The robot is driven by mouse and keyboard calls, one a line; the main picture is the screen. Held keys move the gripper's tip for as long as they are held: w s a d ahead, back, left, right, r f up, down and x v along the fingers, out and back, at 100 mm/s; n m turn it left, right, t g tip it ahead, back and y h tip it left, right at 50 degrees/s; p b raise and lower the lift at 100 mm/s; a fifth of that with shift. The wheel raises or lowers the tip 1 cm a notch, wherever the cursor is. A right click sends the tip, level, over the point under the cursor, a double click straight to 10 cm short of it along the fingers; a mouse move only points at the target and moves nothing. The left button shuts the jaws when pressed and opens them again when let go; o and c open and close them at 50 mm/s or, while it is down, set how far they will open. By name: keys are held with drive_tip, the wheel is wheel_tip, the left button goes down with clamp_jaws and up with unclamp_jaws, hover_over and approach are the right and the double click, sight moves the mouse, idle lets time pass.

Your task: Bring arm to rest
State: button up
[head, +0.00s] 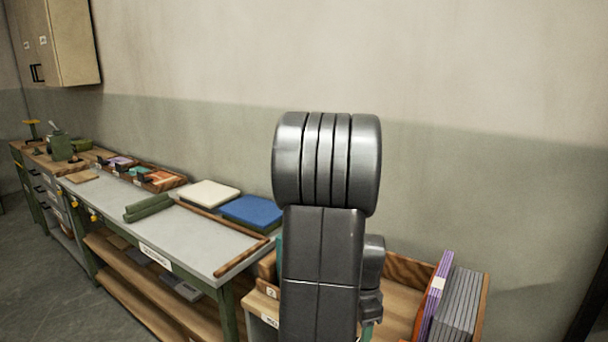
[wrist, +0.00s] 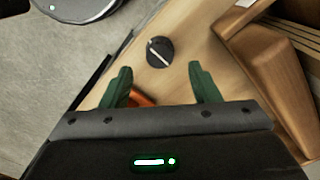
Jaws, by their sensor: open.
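My gripper (wrist: 160,84) shows in the wrist view with its two green fingers apart and nothing between them. Below and beyond the fingers is a light wooden surface with a round black knob-like piece (wrist: 160,52) that bears a pale bar. An orange thing (wrist: 143,100) is partly hidden behind the left finger and the gripper body. In the head view my raised grey arm fills the middle, and the gripper itself cannot be made out there.
A long grey-topped workbench (head: 200,238) stands at left with a blue block (head: 251,211), a cream block (head: 208,193) and green rolls (head: 149,208). A wooden crate (head: 410,268) holding purple (head: 436,290) and grey (head: 462,305) upright pieces is at right. Floor (head: 35,270) shows at far left.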

wheel_tip(320, 180, down, 4)
drive_tip(key=shift+f, duration=0.25)
drive_tip(key=n, duration=0.4)
drive_tip(key=shift+r+n+p, duration=0.1)
drive_tip(key=shift+n+p, duration=0.3)
drive_tip(key=n, duration=0.3)
drive_tip(key=shift+n+p, duration=0.35)
drive_tip(key=shift+n, duration=0.05)
drive_tip(key=n+p, duration=0.1)
drive_tip(key=n, duration=0.3)
drive_tip(key=shift+n, duration=0.3)
drive_tip(key=shift+n+p, duration=0.85)
drive_tip(key=shift+n, duration=1.45)
